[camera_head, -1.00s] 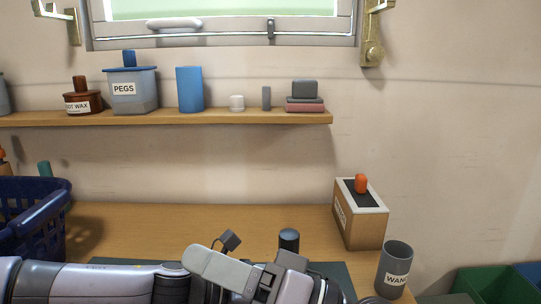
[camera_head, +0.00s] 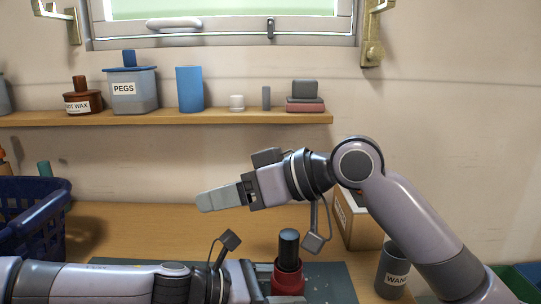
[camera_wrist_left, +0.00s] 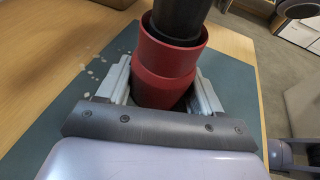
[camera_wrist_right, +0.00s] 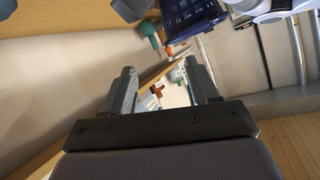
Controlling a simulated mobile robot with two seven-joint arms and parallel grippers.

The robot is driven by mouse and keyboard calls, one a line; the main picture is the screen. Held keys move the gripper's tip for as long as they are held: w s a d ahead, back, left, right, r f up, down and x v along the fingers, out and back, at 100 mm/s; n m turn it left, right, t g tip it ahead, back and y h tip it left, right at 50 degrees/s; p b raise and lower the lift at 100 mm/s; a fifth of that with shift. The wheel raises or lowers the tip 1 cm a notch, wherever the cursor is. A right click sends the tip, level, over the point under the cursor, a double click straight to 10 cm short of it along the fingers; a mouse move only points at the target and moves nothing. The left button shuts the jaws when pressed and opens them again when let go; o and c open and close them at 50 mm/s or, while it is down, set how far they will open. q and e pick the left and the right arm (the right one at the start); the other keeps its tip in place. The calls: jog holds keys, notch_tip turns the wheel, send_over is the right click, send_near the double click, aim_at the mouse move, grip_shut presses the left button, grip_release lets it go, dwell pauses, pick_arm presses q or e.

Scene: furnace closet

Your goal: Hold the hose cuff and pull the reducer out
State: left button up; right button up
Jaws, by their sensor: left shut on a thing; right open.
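The red hose cuff (camera_head: 288,281) stands on the dark mat, with the black reducer (camera_head: 289,248) upright in its top. In the left wrist view, the cuff (camera_wrist_left: 165,75) is between the jaws and the reducer (camera_wrist_left: 180,15) rises out of its wide mouth. My left gripper (camera_wrist_left: 163,88) is shut on the cuff. My right gripper (camera_head: 204,201) is open and empty, raised up and left of the reducer, pointing left. Its two fingers show apart in the right wrist view (camera_wrist_right: 160,88), with nothing between them.
A blue basket (camera_head: 35,215) stands at the left of the wooden bench (camera_head: 130,225). A labelled box (camera_head: 358,222) and a grey cup (camera_head: 393,275) stand at the right, partly behind my right arm. A shelf (camera_head: 220,117) with several containers runs along the wall.

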jog(key=d+f+n+g+h, duration=0.1)
jog(key=d+f+h, duration=0.15)
jog(key=h, duration=0.25)
jog(key=g+h, duration=0.1)
jog(key=h, duration=0.4)
send_over(290, 234)
jog(key=d, duration=0.2)
jog(key=shift+s+a+r+m, duration=0.2)
jog(key=shift+s+m, duration=0.1)
jog(key=shift+s, duration=0.15)
jog(key=shift+x, duration=3.05)
grip_shut()
jog(key=shift+r, duration=0.2)
jog(key=shift+r, duration=1.8)
